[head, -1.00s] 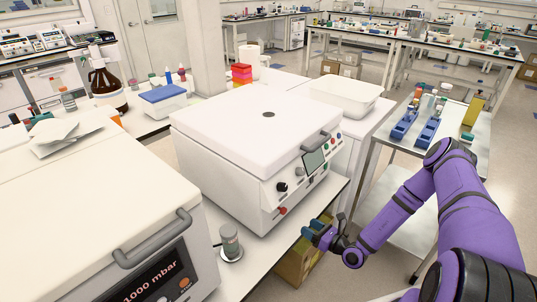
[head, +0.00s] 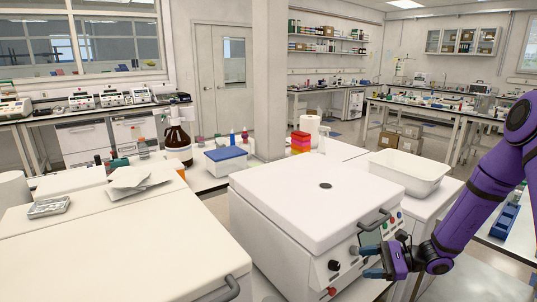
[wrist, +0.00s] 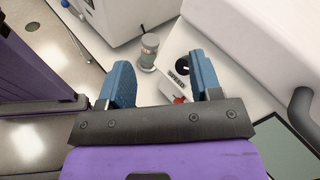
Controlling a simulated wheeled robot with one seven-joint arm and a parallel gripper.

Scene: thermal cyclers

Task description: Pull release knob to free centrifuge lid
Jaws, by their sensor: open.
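The centrifuge (head: 300,205) is a white box with its lid down and a grey bar handle (head: 373,222) at the lid's front edge. A red knob (head: 331,291) sits low on its front, below a black knob (head: 334,265). My gripper (head: 368,262) is open and empty in front of the panel, to the right of the red knob, hiding part of the panel. In the wrist view, the blue fingers (wrist: 162,80) are apart. The red knob (wrist: 180,99) shows between them, close to the right finger, and the black knob (wrist: 182,65) is beyond it. I see no contact with the red knob.
A grey-topped cylinder (wrist: 149,50) stands on the bench in the wrist view. Another white machine (head: 120,245) is at left. A white tray (head: 408,175) is right of the centrifuge, and a blue-lidded box (head: 226,160) is behind it.

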